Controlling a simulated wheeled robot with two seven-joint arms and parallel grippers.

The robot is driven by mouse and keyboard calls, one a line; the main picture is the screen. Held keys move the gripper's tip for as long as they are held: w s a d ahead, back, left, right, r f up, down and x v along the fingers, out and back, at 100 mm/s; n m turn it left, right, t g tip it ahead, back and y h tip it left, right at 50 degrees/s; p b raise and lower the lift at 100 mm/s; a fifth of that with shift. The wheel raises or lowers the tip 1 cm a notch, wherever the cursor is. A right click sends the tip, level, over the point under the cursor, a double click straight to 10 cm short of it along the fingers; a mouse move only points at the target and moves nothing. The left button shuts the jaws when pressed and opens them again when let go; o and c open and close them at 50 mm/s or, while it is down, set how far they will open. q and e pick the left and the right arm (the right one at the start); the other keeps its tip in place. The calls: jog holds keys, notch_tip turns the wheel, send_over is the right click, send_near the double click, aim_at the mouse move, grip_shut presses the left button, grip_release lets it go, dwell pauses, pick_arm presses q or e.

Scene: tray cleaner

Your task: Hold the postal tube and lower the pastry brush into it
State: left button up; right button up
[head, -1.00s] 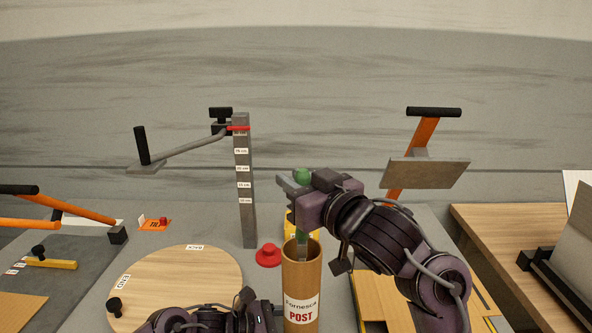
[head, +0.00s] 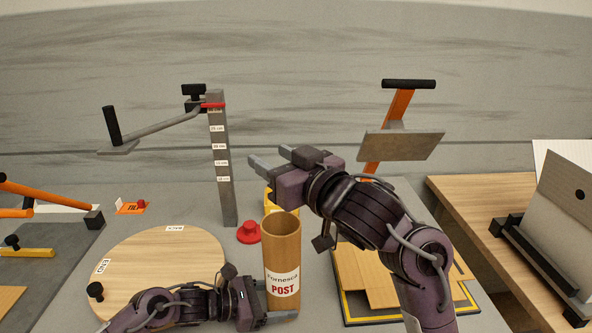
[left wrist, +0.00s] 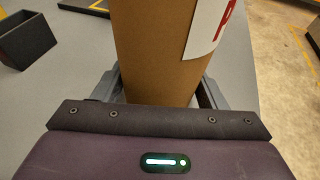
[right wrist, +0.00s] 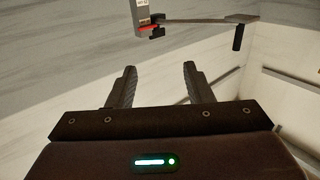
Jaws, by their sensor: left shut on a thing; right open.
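The brown postal tube (head: 282,250) stands upright with its mouth open at the top and a white label marked POST. My left gripper (head: 268,316) is shut on the tube low down; the left wrist view shows the tube (left wrist: 155,45) between both fingers. My right gripper (head: 267,160) is above the tube's mouth, apart from it, pointing left. It is open and empty, and in the right wrist view nothing lies between its fingers (right wrist: 159,72). The pastry brush shows in no view now; the inside of the tube is hidden below its rim.
A grey measuring post (head: 221,175) with a side arm stands behind left. A round wooden board (head: 160,255) lies left of the tube, with a red knob (head: 249,232) behind. A yellow-edged wooden board (head: 365,280) lies to the right, beneath my right arm.

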jog(key=v, duration=1.1)
pick_arm(q)
jog(key=o, duration=0.8)
jog(key=shift+o, duration=0.2)
